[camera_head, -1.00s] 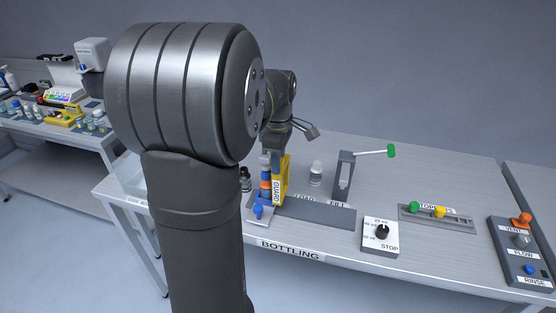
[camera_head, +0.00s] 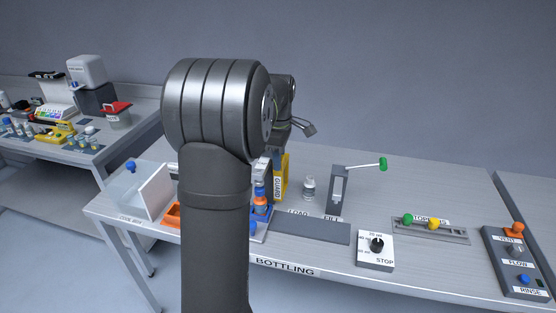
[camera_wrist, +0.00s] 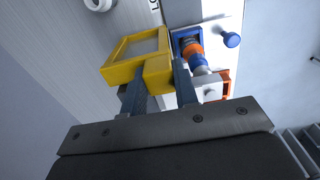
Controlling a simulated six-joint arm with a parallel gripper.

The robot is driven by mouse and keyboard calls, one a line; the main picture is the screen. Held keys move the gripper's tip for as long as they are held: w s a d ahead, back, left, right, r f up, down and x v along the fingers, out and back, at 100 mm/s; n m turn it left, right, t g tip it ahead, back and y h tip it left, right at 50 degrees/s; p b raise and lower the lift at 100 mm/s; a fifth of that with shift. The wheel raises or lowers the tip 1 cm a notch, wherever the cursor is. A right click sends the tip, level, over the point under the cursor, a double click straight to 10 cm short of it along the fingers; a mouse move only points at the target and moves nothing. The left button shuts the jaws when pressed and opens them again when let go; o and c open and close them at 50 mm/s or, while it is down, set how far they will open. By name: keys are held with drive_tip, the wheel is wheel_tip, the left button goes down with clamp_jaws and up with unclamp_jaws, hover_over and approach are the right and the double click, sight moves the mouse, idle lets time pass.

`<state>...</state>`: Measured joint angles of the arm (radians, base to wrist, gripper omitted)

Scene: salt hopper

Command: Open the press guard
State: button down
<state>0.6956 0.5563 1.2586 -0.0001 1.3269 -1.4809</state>
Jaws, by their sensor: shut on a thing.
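The yellow press guard (camera_head: 282,178), labelled GUARD, stands at the left part of the bottling bench, mostly behind my arm in the head view. In the wrist view the guard (camera_wrist: 140,55) is a yellow frame with a pale panel. My gripper (camera_wrist: 158,82) is shut on the near yellow part of the guard, one finger on each side. The press beside it, with blue and orange parts (camera_wrist: 193,50), shows just right of the guard in the wrist view. My gripper is hidden behind my arm in the head view.
A clear bottle (camera_head: 308,188) stands right of the guard. Beyond it are a grey stand with a green-tipped lever (camera_head: 382,164), a dial box (camera_head: 376,250), a topping panel (camera_head: 430,229) and a button panel (camera_head: 519,262). A clear bin (camera_head: 140,190) is at the left.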

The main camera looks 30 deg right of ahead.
drive_tip(key=c, duration=1.1)
unclamp_jaws()
drive_tip(key=shift+r, duration=0.1)
wheel_tip(320, 180, up, 17)
drive_tip(key=shift+r, duration=0.15)
wheel_tip(320, 180, down, 18)
drive_tip(key=shift+r, duration=0.2)
drive_tip(key=shift+r, duration=0.1)
drive_tip(key=shift+r, duration=8.25)
